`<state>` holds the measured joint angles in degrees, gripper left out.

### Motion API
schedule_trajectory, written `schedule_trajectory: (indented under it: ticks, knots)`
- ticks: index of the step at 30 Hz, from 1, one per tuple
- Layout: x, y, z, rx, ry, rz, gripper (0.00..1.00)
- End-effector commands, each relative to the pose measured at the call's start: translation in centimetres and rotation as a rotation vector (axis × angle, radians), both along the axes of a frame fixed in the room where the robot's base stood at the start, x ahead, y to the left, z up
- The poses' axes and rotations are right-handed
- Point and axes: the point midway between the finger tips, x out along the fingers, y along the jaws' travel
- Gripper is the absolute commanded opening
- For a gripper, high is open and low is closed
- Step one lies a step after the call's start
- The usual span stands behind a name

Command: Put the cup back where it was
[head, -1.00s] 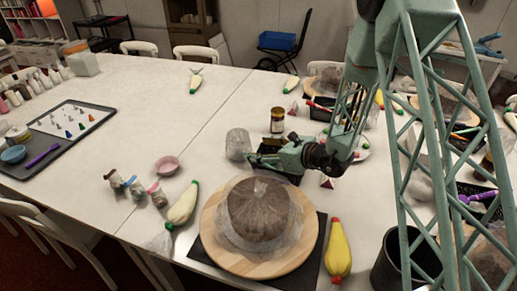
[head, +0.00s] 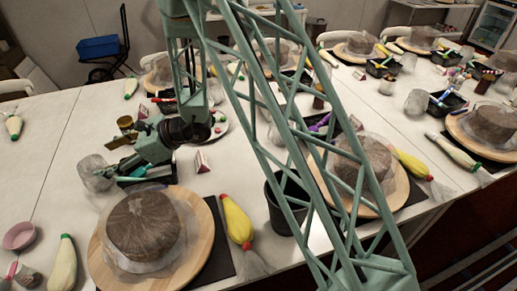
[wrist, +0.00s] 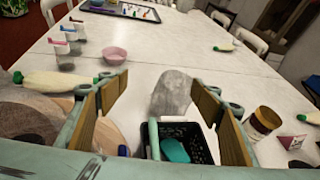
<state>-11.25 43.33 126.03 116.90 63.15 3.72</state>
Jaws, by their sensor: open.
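The cup (head: 95,172) is clear and greyish and rests on the white table, left of a small black bin, in the head view. In the wrist view the cup (wrist: 171,92) appears just beyond the fingertips, between the two finger pairs and a little right of centre. My gripper (head: 113,156) is open and empty, low over the black bin, its fingers pointing left towards the cup. The open fingers also frame the wrist view (wrist: 160,85). I cannot tell whether a fingertip touches the cup.
The black bin (wrist: 205,148) holds turquoise tools under my gripper. A gold-lidded jar (wrist: 265,120) stands to the right. A wrapped cake (head: 145,225) on a wooden turntable (head: 205,235), a yellow piping bag (head: 237,220) and a pink bowl (wrist: 115,56) are near.

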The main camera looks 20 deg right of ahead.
Motion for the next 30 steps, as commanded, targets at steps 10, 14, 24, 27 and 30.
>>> schedule_trajectory:
  ticks: [10,14,24,27,30]
  knots:
    - [-5.0,-0.6,7.2,-0.046,-0.113,0.169,0.59]
    - [-7.1,-1.0,9.5,-0.069,-0.156,0.231,0.59]
    - [-12.6,-2.9,14.5,-0.143,-0.268,0.387,0.59]
    - [-14.4,-3.6,15.7,-0.168,-0.301,0.433,0.59]
    - [-16.1,-4.4,16.8,-0.194,-0.333,0.478,0.59]
